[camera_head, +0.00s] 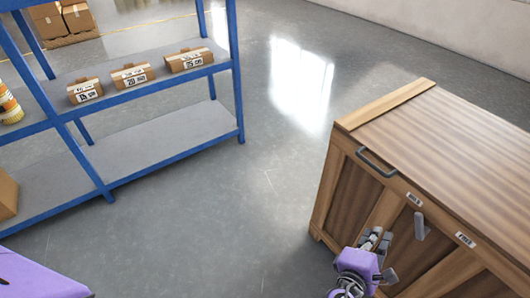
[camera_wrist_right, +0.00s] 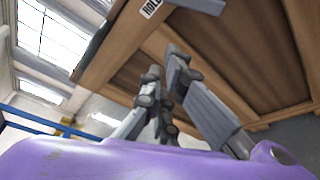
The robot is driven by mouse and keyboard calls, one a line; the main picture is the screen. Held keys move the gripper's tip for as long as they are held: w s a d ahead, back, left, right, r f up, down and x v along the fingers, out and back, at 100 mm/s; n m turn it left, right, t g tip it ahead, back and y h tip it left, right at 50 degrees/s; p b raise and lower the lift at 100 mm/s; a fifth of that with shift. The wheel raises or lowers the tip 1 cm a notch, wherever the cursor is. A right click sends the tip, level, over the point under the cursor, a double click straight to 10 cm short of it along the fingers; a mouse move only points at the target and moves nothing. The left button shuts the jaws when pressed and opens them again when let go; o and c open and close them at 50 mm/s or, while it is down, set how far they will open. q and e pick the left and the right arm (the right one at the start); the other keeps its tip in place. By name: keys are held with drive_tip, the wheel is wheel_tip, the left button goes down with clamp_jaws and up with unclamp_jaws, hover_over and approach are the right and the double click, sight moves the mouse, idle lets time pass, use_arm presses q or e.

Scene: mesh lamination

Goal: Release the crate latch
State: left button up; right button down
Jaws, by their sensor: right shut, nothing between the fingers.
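The wooden crate (camera_head: 440,140) stands at the right of the head view. On its front, below the lid edge, a grey latch lever (camera_head: 421,226) sits between two small white labels; it points roughly downward. In the right wrist view, part of a grey piece that looks like the latch (camera_wrist_right: 198,5) shows at the top edge, beside a label reading "HOLD" (camera_wrist_right: 150,9). My right gripper (camera_head: 376,241) is shut and empty, in front of the crate, left of and slightly below the latch. It appears apart from the latch. My left gripper is out of view.
A dark handle (camera_head: 376,162) projects from the crate's front, left of the latch. A blue shelf (camera_head: 160,90) with several small cardboard boxes stands at the left. The grey floor (camera_head: 245,200) between shelf and crate is clear.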

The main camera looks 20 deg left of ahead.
sight(422, 224)
drive_tip(key=w+d+p, duration=0.1)
drive_tip(key=w+d, duration=0.4)
drive_tip(key=w, duration=0.2)
drive_tip(key=shift+w+d+r, duration=0.15)
drive_tip(key=shift+w+d, duration=0.05)
drive_tip(key=shift+d, duration=0.15)
idle(0.5)
